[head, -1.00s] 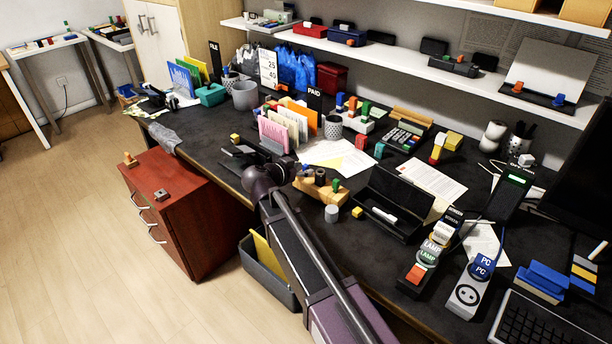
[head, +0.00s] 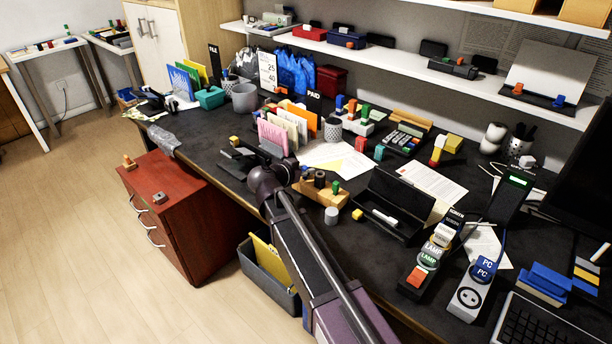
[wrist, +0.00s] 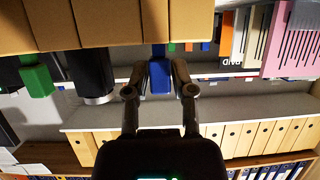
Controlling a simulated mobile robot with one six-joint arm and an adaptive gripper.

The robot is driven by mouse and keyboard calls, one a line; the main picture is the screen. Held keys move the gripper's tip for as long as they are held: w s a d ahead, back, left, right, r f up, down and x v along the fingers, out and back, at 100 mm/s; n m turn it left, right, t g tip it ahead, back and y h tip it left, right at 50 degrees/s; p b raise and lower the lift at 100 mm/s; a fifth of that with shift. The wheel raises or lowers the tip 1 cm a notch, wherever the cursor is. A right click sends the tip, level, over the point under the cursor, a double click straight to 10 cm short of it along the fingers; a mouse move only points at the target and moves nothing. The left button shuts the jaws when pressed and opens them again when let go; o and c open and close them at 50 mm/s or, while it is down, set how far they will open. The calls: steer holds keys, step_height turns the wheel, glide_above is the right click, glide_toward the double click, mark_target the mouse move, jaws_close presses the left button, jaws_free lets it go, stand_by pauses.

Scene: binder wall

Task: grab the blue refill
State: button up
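The blue refill (wrist: 160,82) shows in the wrist view between the two fingertips of my gripper (wrist: 160,74). The fingers lean inward and flank it closely on both sides, seemingly touching. Its upper part in the picture runs in beside the tan wooden blocks (wrist: 110,22). A green refill (head: 336,187) stands in that holder, and a green piece also shows in the wrist view (wrist: 37,80).
A black cylinder (wrist: 93,77) is left of my fingers in the wrist view. Upright pink files (head: 272,137) stand behind my arm. A grey cylinder (head: 331,215) and an open black case (head: 395,208) lie to the right. A red cabinet (head: 190,210) is left, below the desk.

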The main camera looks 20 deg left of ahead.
steer(key=shift+c, duration=0.8)
steer(key=shift+r, duration=0.15)
step_height(320, 180, up, 10)
steer(key=p, duration=1)
stand_by(0.3)
